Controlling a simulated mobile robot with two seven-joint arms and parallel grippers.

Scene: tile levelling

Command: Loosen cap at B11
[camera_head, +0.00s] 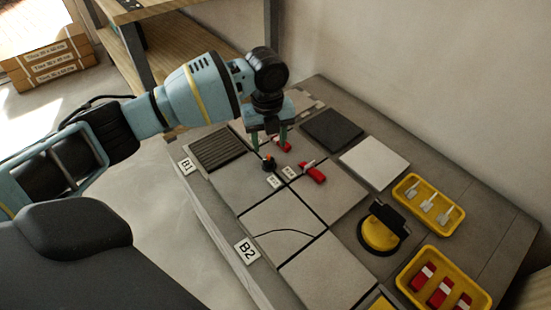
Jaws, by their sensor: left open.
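My left gripper (269,143) comes in from the left and points down over the tiles, its two fingers apart. A small dark cap with an orange part (269,163) sits on the joint between grey tiles, just below the fingers in the picture. A red wedge (313,173) lies to its right, and another red piece (284,147) shows partly behind the fingers. Two small white tags (272,181) lie near the cap; their print is too small to read, so I cannot tell which piece is B11. My right gripper is not in view.
Larger signs read B1 (186,165) and B2 (246,251). A yellow tray with white clips (408,205), a yellow tray with red wedges (404,281) and a yellow-black suction cup (378,234) stand on the right. One front tile (264,214) bears a dark curved line.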

